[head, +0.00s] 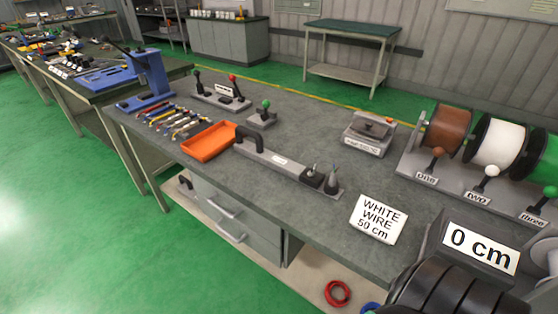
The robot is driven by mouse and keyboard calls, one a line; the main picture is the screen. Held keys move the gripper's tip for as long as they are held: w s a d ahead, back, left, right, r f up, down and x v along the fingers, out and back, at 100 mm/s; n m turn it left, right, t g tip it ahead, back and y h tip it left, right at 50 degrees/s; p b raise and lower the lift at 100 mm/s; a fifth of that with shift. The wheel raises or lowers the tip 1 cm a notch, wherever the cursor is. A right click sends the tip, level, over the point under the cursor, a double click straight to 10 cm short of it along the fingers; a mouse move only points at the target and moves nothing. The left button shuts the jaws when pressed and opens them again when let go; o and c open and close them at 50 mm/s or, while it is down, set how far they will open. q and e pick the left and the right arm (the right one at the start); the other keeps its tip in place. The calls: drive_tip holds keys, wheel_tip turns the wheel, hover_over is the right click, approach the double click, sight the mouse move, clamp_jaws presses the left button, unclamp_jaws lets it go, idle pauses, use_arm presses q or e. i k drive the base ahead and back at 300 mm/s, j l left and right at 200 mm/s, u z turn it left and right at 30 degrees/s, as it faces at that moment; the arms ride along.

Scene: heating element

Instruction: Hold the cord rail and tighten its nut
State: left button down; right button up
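A long grey rail (270,158), which looks like the cord rail, lies along the middle of the workbench. It has a black arched handle (247,136) at its left end and a small white label on its side. At its right end are a black block (312,178) with a thin upright pin and a dark cone-shaped piece (332,181). The nut is too small to make out for certain. No cord can be made out on the rail. Neither of my grippers shows in the head view.
An orange tray (210,141) lies left of the rail, near several small tools (178,121) and a blue press (148,80). A sign (378,219) reads "WHITE WIRE 50 cm". Wire spools (498,142) and a "0 cm" display (480,247) stand at the right. Bench around the rail's right end is clear.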

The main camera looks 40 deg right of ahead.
sight(312, 173)
drive_tip(key=z, duration=1.4)
drive_tip(key=i+j+z, duration=0.2)
drive_tip(key=j, duration=0.15)
drive_tip(key=i+j+z, duration=0.15)
drive_tip(key=j, duration=0.2)
drive_tip(key=j+z, duration=0.2)
drive_tip(key=j, duration=0.2)
drive_tip(key=i+j+z, duration=0.15)
drive_tip(key=j, duration=0.25)
